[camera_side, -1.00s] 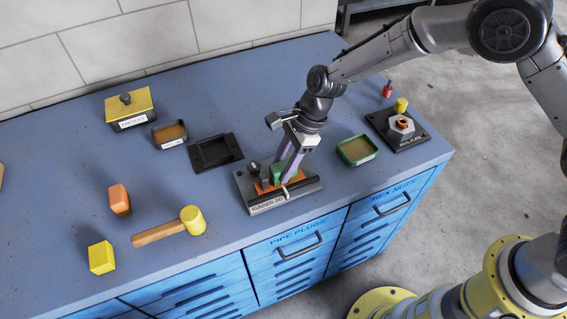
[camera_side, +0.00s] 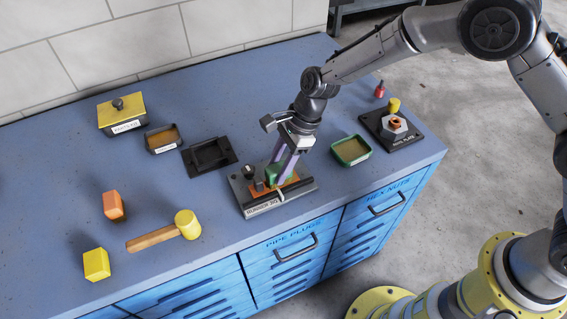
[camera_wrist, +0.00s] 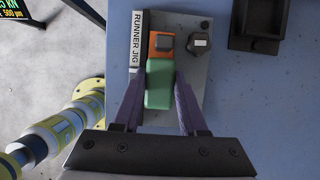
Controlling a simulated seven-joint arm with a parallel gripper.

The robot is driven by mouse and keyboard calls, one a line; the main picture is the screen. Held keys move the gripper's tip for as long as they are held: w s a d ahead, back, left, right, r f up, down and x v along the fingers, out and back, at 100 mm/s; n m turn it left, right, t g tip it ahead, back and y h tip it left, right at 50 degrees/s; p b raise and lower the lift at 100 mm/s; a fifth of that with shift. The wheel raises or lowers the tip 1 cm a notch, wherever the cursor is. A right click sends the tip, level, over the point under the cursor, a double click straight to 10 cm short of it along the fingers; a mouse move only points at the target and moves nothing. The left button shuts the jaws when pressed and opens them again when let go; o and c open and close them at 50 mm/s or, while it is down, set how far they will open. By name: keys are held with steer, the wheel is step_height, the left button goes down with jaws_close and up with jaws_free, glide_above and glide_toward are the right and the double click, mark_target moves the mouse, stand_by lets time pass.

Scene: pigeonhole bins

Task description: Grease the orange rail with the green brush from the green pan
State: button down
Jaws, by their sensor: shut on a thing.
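My gripper (camera_wrist: 159,104) is shut on the green brush (camera_wrist: 159,84), which sits between its two purple fingers. The brush also shows in the side view (camera_side: 272,170), low over the orange rail (camera_side: 291,181). The rail lies on the grey runner jig (camera_side: 258,209), and its end (camera_wrist: 153,53) shows past the brush in the wrist view. A small dark block (camera_wrist: 166,42) sits on that end. The brush hides much of the rail, and I cannot tell whether its underside touches it. The green pan (camera_side: 337,154), with tan contents, stands right of the jig.
A black empty tray (camera_side: 230,157) lies behind the jig. A dark pan (camera_side: 150,146) and yellow-lidded box (camera_side: 121,107) stand back left. A mallet (camera_side: 187,224), orange block (camera_side: 114,206) and yellow block (camera_side: 96,264) lie left. A black nut plate (camera_side: 407,142) stands right.

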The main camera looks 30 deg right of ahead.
steer(key=shift+s+a+f, duration=0.1)
steer(key=shift+a+f, duration=0.05)
steer(key=shift+d, duration=1)
steer(key=shift+a, duration=0.1)
steer(key=shift+a, duration=0.9)
steer(key=shift+d, duration=0.1)
